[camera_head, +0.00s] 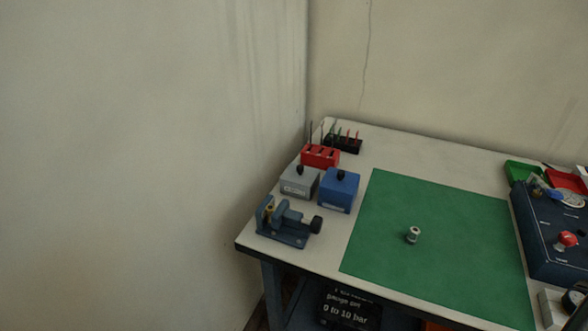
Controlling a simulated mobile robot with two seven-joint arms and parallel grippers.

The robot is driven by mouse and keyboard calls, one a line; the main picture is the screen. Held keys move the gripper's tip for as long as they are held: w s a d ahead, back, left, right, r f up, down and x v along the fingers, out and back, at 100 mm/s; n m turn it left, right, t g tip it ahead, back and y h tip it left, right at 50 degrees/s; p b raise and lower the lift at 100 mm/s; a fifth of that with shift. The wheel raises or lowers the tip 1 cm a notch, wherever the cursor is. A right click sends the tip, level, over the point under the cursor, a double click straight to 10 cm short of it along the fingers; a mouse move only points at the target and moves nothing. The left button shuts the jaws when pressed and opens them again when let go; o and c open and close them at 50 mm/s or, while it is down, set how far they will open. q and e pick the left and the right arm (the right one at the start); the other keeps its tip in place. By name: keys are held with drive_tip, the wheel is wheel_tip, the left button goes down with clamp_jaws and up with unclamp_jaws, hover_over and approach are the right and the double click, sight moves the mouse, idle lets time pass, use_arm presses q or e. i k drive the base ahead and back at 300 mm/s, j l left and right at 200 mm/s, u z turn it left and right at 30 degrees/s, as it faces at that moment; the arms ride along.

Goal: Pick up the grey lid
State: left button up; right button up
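The grey lid (297,178) has a black knob on top and sits on a grey box with a pale label on its front. It stands at the left side of the table, just left of a blue box (339,190) that also has a black knob. The seam between the grey lid and its box is too small to make out. Neither of my grippers is in view.
A blue vise (286,225) stands in front of the grey box. A red block (320,155) and a black tool rack (344,144) stand behind. A small metal fitting (413,235) rests on the mostly clear green mat (450,215). A dark blue panel (552,235) is at right.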

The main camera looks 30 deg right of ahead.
sight(300, 175)
drive_tip(key=l+z, duration=0.15)
drive_tip(key=z, duration=0.2)
drive_tip(key=i+l+z, duration=0.1)
drive_tip(key=z, duration=0.3)
drive_tip(key=i+z, duration=0.1)
drive_tip(key=z, duration=0.25)
